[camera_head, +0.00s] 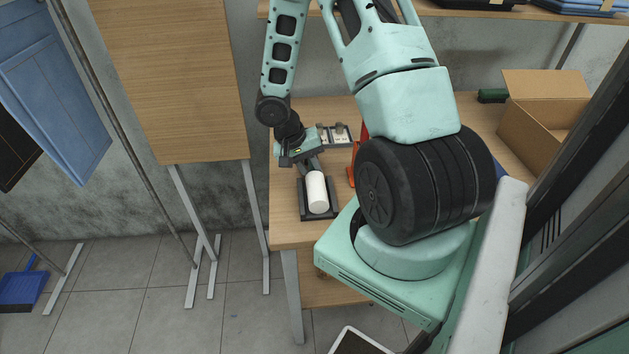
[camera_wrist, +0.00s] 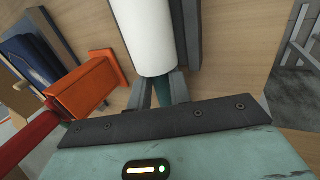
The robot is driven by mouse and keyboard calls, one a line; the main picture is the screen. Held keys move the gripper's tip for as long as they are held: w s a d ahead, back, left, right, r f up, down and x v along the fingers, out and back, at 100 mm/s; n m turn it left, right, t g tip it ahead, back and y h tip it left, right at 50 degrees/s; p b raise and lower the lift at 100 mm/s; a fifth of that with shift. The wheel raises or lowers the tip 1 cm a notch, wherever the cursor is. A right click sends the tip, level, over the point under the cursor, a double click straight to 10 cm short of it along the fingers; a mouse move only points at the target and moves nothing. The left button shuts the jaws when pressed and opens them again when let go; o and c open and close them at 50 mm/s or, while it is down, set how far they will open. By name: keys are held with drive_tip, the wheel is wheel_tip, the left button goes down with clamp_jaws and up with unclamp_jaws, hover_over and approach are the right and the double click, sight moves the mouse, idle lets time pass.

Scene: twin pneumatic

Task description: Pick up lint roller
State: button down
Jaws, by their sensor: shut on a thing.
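The lint roller (camera_head: 317,192) has a white cylindrical roll. It lies in or just over a small dark tray (camera_head: 333,211) near the table's left front edge; I cannot tell whether it touches the tray. My gripper (camera_head: 312,168) is at the roller's far end, shut on its handle. In the wrist view, the white roll (camera_wrist: 146,38) points away from my gripper (camera_wrist: 158,92), and a bit of teal handle shows between the fingers. The tray's grey side (camera_wrist: 187,35) runs along the right of the roll. Most of the handle is hidden.
An orange-red object (camera_wrist: 90,88) stands close beside my gripper on the wooden table (camera_head: 287,228). Behind is a holder with small grey items (camera_head: 338,136). An open cardboard box (camera_head: 545,112) stands at the right. A wooden shelf (camera_head: 465,12) overhangs the back.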

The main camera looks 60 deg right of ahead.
wheel_tip(320, 180, up, 10)
idle(0.6)
